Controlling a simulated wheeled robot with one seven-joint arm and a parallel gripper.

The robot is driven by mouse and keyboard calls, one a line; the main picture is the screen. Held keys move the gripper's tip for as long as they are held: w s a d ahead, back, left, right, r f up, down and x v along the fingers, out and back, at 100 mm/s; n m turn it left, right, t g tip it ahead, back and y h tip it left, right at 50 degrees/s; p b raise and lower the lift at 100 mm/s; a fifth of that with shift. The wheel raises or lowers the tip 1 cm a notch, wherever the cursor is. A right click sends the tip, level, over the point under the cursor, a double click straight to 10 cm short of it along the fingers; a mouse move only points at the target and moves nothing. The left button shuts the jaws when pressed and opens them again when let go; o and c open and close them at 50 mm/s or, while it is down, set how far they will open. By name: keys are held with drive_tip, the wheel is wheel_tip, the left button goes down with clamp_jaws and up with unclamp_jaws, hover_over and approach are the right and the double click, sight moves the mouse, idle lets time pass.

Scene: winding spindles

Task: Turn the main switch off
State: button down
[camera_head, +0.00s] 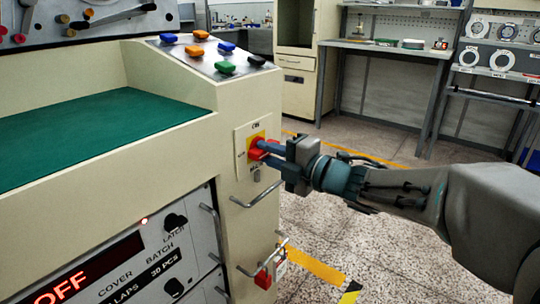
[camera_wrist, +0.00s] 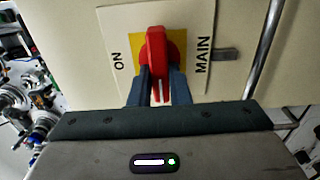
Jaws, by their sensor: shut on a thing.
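The main switch (camera_head: 257,146) is a red rotary handle on a yellow plate, set in a cream panel on the machine's side. In the wrist view the red handle (camera_wrist: 156,48) stands between my gripper's two fingers, with its long axis running from the top of the picture down toward the gripper. The label ON is to its left and MAIN to its right. My gripper (camera_head: 268,151) reaches in from the right and is shut on the handle; it also shows in the wrist view (camera_wrist: 158,88). The fingers partly hide the handle's lower part and the plate.
Metal bar handles (camera_head: 256,193) stick out below the switch, and a red padlock (camera_head: 263,279) hangs lower. Coloured knobs (camera_head: 225,67) sit on the sloped top. A display (camera_head: 88,274) reads OFF. Open floor lies to the right, before a workbench (camera_head: 385,47).

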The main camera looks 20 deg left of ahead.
drive_tip(key=shift+f, duration=0.1)
drive_tip(key=c, duration=1.4)
unclamp_jaws()
drive_tip(key=shift+o, duration=0.2)
drive_tip(key=shift+s+d, duration=0.15)
drive_tip(key=shift+d, duration=0.15)
drive_tip(key=p+v, duration=0.3)
drive_tip(key=v, duration=1)
drive_tip(key=shift+p, duration=0.4)
drive_tip(key=shift+s+d, duration=0.1)
